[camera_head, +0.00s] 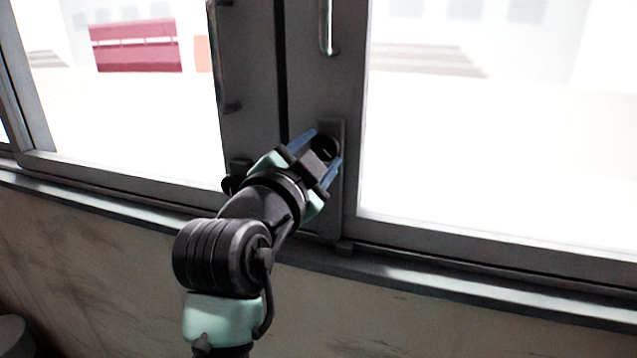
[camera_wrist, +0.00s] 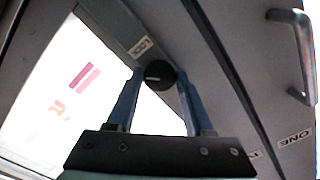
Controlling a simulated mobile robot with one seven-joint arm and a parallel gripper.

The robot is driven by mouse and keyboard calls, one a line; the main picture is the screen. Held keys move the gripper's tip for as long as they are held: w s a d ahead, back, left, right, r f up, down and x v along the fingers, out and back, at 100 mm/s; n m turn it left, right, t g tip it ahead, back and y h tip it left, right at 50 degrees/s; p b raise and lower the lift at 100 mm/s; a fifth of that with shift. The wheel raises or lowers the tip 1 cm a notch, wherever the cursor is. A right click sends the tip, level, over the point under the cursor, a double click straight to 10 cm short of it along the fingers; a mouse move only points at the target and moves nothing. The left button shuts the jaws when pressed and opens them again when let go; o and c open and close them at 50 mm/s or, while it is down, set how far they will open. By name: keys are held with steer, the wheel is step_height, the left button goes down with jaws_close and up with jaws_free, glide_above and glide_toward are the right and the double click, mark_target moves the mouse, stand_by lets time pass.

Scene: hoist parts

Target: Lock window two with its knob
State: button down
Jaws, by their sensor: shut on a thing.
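The black round knob (camera_head: 326,147) sits on a grey plate (camera_head: 337,190) low on the right sash's frame. In the wrist view the knob (camera_wrist: 160,74) has a short white mark pointing left, roughly level in the picture. A small white label (camera_wrist: 140,47), only partly readable, is on the frame beside it. My gripper (camera_head: 327,150) has its blue fingers on either side of the knob and is shut on it. The fingertips also show around the knob in the wrist view (camera_wrist: 160,78). The fingers hide part of the knob's rim.
A left sash handle (camera_head: 228,60) and a right sash handle (camera_head: 326,25) stand out above. A second dark knob (camera_head: 230,184) is at the lower left. The wrist view shows a label "ONE" (camera_wrist: 295,139) below a handle (camera_wrist: 304,55). A sill ledge (camera_head: 480,288) runs below.

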steer(key=m+b, duration=0.4)
steer(key=shift+a+f+m+b, duration=0.1)
steer(key=shift+f+m+b, duration=0.15)
steer(key=shift+m+b, duration=0.05)
steer(key=shift+r+m+b, duration=0.2)
steer(key=shift+m+b, duration=1.35)
steer(key=shift+m, duration=0.65)
steer(key=shift+c, duration=1.6)
jaws_free()
steer(key=shift+r, duration=0.1)
steer(key=b+v, duration=0.2)
steer(key=v, duration=1.1)
steer(key=shift+b, duration=0.4)
